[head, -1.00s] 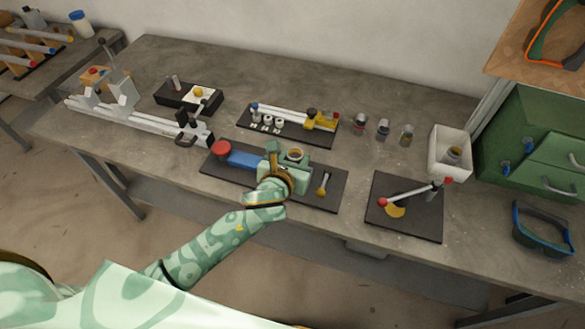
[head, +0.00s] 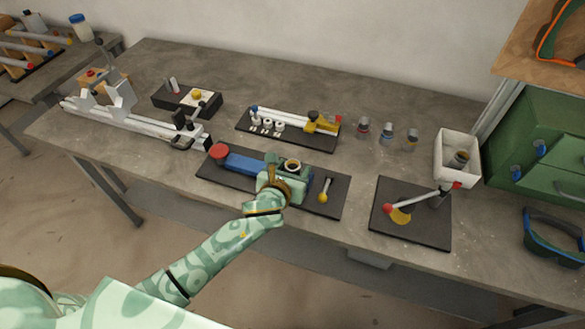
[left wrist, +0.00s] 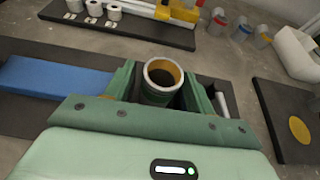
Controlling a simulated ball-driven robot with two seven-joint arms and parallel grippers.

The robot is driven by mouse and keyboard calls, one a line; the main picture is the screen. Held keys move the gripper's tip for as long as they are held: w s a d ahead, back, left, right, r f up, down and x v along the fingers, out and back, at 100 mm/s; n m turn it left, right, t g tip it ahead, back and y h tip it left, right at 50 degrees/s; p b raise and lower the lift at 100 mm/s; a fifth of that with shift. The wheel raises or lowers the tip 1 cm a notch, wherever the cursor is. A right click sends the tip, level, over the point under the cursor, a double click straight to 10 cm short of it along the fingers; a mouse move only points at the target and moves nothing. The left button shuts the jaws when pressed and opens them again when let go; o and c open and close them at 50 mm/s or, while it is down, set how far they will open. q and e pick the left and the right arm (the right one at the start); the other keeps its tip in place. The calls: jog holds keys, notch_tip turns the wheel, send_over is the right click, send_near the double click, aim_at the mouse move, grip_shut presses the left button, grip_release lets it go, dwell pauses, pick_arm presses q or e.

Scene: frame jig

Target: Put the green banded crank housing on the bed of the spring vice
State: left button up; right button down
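The green banded crank housing (head: 292,165) is an upright hollow cylinder with a pale rim and a yellowish inside. It also shows in the left wrist view (left wrist: 160,84). My left gripper (head: 284,171) has its green fingers on both sides of the housing and looks shut on it. The spring vice is a dark base with a blue body (head: 243,163) and a red knob (head: 218,151). The housing is over the vice, right of the blue body. My gripper hides its lower end, so contact with the bed cannot be told. My right gripper is not in view.
A lever clamp on a black plate (head: 420,232) is further right. Three banded housings (head: 387,133) and a white bin (head: 445,167) stand behind. A rack with white rings (head: 266,126) lies behind the vice.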

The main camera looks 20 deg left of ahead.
pick_arm(q)
jog(key=shift+r, duration=0.25)
jog(key=p+v, duration=0.3)
jog(key=v, duration=0.9)
jog(key=shift+p, duration=0.35)
